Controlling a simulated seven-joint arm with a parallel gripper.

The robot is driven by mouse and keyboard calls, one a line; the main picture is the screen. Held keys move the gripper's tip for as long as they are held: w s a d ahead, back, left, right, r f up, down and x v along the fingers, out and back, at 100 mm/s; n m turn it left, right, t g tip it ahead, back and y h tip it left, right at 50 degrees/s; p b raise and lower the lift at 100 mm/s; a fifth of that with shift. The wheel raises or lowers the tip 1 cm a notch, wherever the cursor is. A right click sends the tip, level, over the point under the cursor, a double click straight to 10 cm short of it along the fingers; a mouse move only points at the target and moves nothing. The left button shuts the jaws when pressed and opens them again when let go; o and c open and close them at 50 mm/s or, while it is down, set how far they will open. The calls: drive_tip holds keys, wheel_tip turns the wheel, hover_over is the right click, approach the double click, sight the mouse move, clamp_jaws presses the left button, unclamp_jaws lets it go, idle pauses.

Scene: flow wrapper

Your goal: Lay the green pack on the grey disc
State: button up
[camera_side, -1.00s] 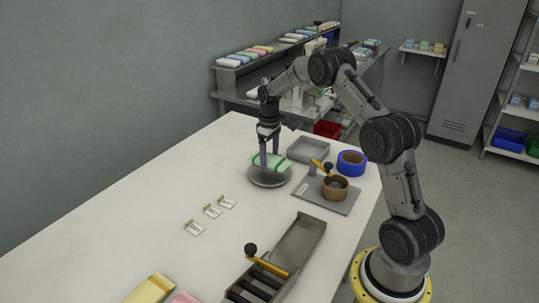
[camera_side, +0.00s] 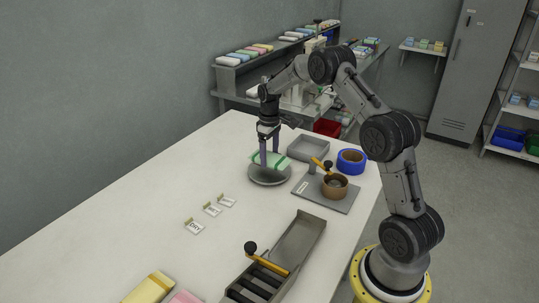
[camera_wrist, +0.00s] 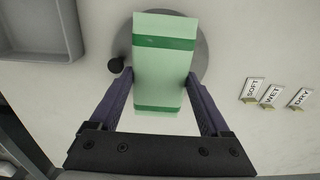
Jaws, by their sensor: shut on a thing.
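The green pack (camera_side: 268,160) is a pale green block with darker green bands. It also shows in the wrist view (camera_wrist: 164,70), between the two fingers. My gripper (camera_side: 270,158) is shut on the pack, one finger on each side. The pack is over the round grey disc (camera_side: 270,179), with the disc's rim showing around it. In the wrist view the disc (camera_wrist: 203,52) shows behind the pack on both sides. Whether the pack touches the disc I cannot tell for sure.
A grey tray (camera_side: 308,148), a blue ring (camera_side: 351,161) and a plate with a brown round pot (camera_side: 334,188) stand right of the disc. Small labels (camera_side: 212,209) lie in front. A metal chute (camera_side: 298,245) and yellow pack (camera_side: 150,288) are nearer. The left table is clear.

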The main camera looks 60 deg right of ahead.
drive_tip(key=shift+f, duration=0.5)
drive_tip(key=shift+f, duration=0.35)
drive_tip(key=shift+f, duration=0.55)
idle(0.4)
drive_tip(key=o, duration=1.1)
drive_tip(key=shift+o, duration=0.2)
drive_tip(key=shift+r, duration=4)
drive_tip(key=shift+a, duration=0.1)
